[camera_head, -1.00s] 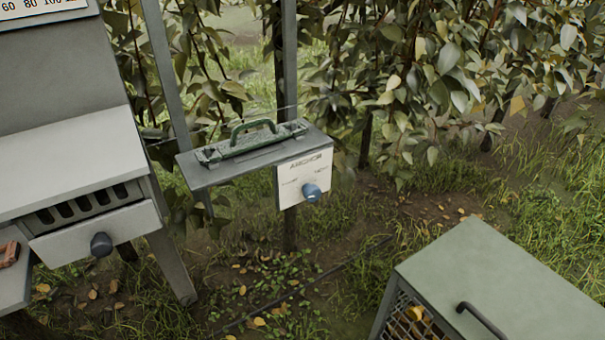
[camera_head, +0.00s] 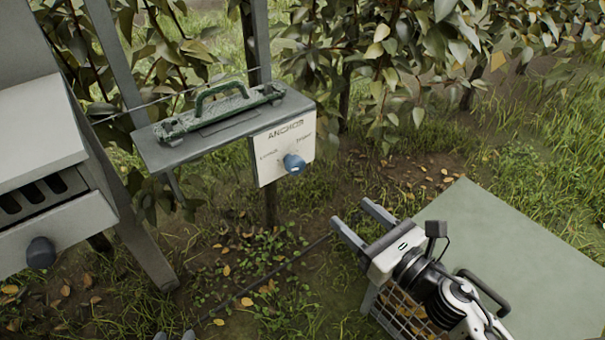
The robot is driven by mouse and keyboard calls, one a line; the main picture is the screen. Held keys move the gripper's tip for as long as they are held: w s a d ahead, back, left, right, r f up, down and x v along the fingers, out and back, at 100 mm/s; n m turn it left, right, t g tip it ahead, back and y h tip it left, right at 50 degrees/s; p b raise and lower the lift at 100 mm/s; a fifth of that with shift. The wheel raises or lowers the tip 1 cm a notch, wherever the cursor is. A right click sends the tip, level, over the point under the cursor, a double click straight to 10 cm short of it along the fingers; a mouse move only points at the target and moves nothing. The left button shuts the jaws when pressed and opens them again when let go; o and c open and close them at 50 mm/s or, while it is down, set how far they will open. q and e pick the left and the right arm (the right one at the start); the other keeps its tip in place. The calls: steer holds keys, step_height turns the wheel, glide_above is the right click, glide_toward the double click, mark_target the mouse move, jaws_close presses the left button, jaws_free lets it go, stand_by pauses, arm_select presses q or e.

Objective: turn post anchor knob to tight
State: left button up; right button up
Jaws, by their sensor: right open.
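The blue post anchor knob (camera_head: 293,164) sits on a white plate (camera_head: 270,165) marked ANCHOR, with small blurred words left and right above the knob. I cannot tell which word it points to. The plate hangs on the front of a grey shelf (camera_head: 165,158) fixed to a post. My right gripper (camera_head: 362,218) is open and empty, below and right of the knob and apart from it, its fingers pointing up and left.
A green handled tool (camera_head: 215,108) lies on the shelf. A grey cabinet (camera_head: 40,130) with a dark-knobbed drawer (camera_head: 55,230) stands at the left. A green-lidded crate (camera_head: 520,250) with mesh sides is under my right arm. Leafy branches hang behind; the ground before the knob is open.

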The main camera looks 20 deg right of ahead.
mark_target(298, 167)
steer(key=shift+n, duration=0.4)
steer(key=p+x, duration=0.3)
steer(key=x, duration=1.3)
steer(key=shift+a, duration=0.15)
arm_select(q)
steer(key=shift+w+a+r, duration=0.15)
steer(key=shift+w+r, duration=0.05)
steer(key=shift+r, duration=0.6)
arm_select(e)
steer(key=shift+c, duration=0.4)
arm_select(q)
steer(key=shift+s+f, duration=0.15)
steer(key=shift+s, duration=0.05)
arm_select(e)
steer(key=c, duration=0.9)
